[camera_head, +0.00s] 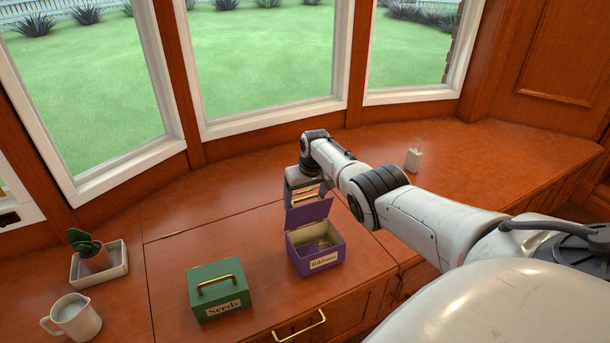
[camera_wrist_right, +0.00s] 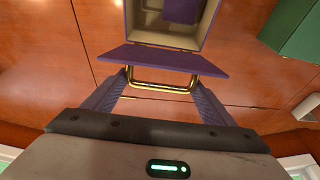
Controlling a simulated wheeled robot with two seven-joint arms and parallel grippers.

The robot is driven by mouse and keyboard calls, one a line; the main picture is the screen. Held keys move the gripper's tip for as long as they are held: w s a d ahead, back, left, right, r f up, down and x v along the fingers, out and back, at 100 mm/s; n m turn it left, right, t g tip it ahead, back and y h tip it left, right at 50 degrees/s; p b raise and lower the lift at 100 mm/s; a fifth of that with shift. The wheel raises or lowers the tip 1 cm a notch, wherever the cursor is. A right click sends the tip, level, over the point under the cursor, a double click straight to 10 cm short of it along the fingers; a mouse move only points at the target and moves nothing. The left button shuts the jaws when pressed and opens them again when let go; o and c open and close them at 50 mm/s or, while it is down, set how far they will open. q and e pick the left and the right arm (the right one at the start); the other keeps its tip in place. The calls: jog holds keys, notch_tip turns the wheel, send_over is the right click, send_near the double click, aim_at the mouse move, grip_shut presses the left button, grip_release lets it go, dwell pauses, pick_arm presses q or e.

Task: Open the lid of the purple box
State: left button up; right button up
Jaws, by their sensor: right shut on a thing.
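The purple box (camera_head: 324,257), labelled "Ribbons", stands on the wooden window counter. Its lid (camera_head: 307,212) is raised at the back, and the cream inside of the box shows. In the right wrist view the lid (camera_wrist_right: 163,58) is seen nearly edge-on, with the open box (camera_wrist_right: 145,27) beyond it. My right gripper (camera_head: 305,194) is behind the box, shut on the lid's brass handle (camera_wrist_right: 160,86), which lies between its two fingers. My left gripper is not in view.
A green "Seeds" box (camera_head: 219,290) with a brass handle stands left of the purple box. A white jug (camera_head: 75,318) and a potted plant in a tray (camera_head: 98,262) are at far left. A small white object (camera_head: 414,158) stands behind my arm. Windows border the counter's back.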

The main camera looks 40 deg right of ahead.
aim_at(310, 211)
jog(key=shift+s+f, duration=0.15)
jog(key=shift+f, duration=0.05)
jog(key=o, duration=1.2)
jog(key=shift+r, duration=0.1)
jog(key=shift+r+p, duration=0.65)
jog(key=shift+p, duration=0.05)
jog(key=shift+p+v, duration=2.55)
jog(key=shift+v, duration=1.9)
jog(key=shift+s, duration=0.1)
